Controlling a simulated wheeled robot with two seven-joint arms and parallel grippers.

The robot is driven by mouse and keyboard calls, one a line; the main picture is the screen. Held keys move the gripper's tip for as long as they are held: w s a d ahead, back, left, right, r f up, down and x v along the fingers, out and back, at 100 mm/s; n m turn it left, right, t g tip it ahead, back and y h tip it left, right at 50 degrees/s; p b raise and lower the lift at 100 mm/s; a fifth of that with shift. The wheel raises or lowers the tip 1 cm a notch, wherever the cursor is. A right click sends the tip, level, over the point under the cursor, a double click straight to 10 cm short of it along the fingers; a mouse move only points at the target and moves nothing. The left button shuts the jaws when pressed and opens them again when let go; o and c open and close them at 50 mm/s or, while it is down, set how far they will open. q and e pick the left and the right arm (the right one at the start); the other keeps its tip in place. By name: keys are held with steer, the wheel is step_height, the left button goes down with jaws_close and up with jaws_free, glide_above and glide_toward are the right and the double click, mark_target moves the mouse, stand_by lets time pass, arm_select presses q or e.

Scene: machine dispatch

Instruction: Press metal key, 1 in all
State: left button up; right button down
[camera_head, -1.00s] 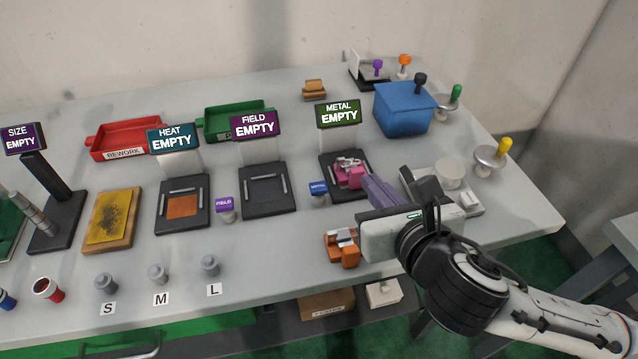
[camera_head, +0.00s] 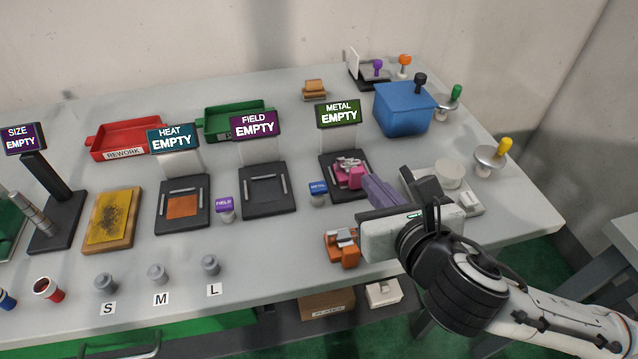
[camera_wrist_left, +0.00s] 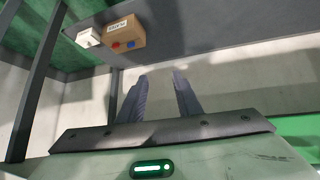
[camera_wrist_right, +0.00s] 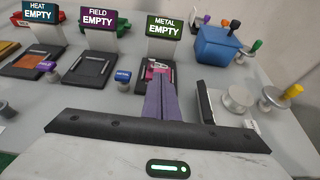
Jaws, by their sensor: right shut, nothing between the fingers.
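The blue metal key (camera_head: 318,188) stands on a small grey post at the left of the metal station (camera_head: 331,178). It also shows in the right wrist view (camera_wrist_right: 123,75). A pink part (camera_head: 349,174) lies on the metal station, whose green sign (camera_head: 339,114) reads METAL EMPTY. My right gripper (camera_head: 372,184) is shut and empty, its fingertips close to the pink part's front and to the right of the metal key, apart from the key. My left gripper (camera_wrist_left: 161,84) is open and empty, and shows only in the left wrist view, below the table level near a shelf.
An orange part (camera_head: 342,250) lies in front of my right gripper. The field station (camera_head: 268,190) and purple field key (camera_head: 225,206) are to the left. A blue bin (camera_head: 402,108) and round knobs stand at the right. Free table lies left of the orange part.

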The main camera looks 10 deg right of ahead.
stand_by(0.4)
steer(key=w+a+r+n+t+y+b, duration=0.1)
steer(key=w+a+r+t+y, duration=0.15)
steer(key=r, duration=0.55)
steer(key=w+a+r+n+t+y, duration=0.1)
steer(key=w+a+r+t+y, duration=0.1)
steer(key=a+r+t+y, duration=0.35)
steer(key=s+a+r+n+g+y+b, duration=0.2)
steer(key=s+a+r+n+g+y, duration=0.7)
steer(key=n+g+y, duration=0.5)
step_height(320, 180, down, 9)
steer(key=w+a+n+g+h+b, duration=0.1)
steer(key=a+n+g+h+b, duration=0.1)
steer(key=n+g+h, duration=0.35)
steer(key=w+d+f+m+t+h+b, duration=0.1)
steer(key=w+d+f+m+t+h, duration=0.3)
steer(key=w+d+h, duration=0.5)
steer(key=d+f+t+h, duration=0.1)
steer(key=d, duration=0.2)
steer(key=shift+w+d+f+h, duration=0.15)
steer(key=shift+w+f+h, duration=0.1)
steer(key=shift+h, duration=0.1)
